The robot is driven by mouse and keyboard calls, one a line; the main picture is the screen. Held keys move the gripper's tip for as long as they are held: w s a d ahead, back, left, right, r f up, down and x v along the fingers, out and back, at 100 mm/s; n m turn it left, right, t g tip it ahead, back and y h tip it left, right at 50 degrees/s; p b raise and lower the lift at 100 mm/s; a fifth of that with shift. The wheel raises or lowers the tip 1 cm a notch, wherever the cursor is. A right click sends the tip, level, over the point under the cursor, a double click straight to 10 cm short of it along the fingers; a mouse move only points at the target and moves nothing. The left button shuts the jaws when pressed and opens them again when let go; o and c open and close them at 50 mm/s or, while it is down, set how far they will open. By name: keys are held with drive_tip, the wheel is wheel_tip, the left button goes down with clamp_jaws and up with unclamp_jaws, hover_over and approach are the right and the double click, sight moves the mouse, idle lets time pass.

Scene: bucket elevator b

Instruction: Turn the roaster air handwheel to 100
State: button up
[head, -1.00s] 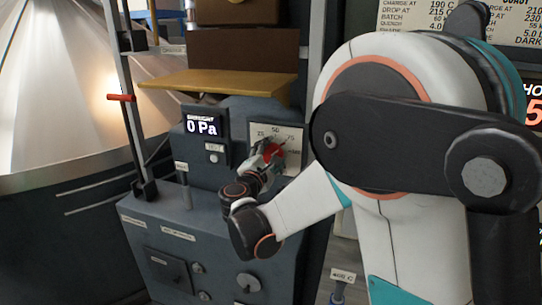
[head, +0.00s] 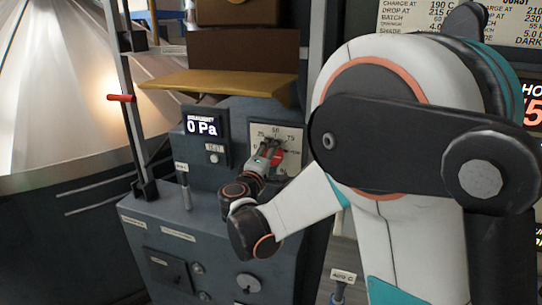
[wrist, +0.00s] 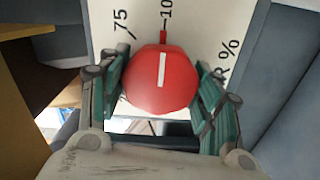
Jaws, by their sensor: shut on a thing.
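The red roaster air handwheel (wrist: 162,85) sits on a pale dial plate (head: 262,131) marked 25, 50 and 75 in the head view. In the wrist view, the wheel's white line points up, and a small red pointer (wrist: 163,37) stands at the tick beside a label cut off after "10". The 75 mark is to its left. My gripper (wrist: 161,82) is shut on the handwheel, with one teal finger on each side. In the head view, my gripper (head: 268,157) partly hides the wheel (head: 278,154) and the lower dial.
A display (head: 202,127) reading 0 Pa is left of the dial. A yellow-brown shelf (head: 215,84) juts out above. A lever (head: 184,188) stands on the panel ledge at the left, with a red-handled post (head: 121,98) beyond it. Knobs are on the lower panel.

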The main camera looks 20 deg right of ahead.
idle(0.4)
drive_tip(key=o, duration=1.1)
drive_tip(key=shift+c, duration=0.2)
drive_tip(key=v, duration=1.2)
drive_tip(key=shift+s+f, duration=0.1)
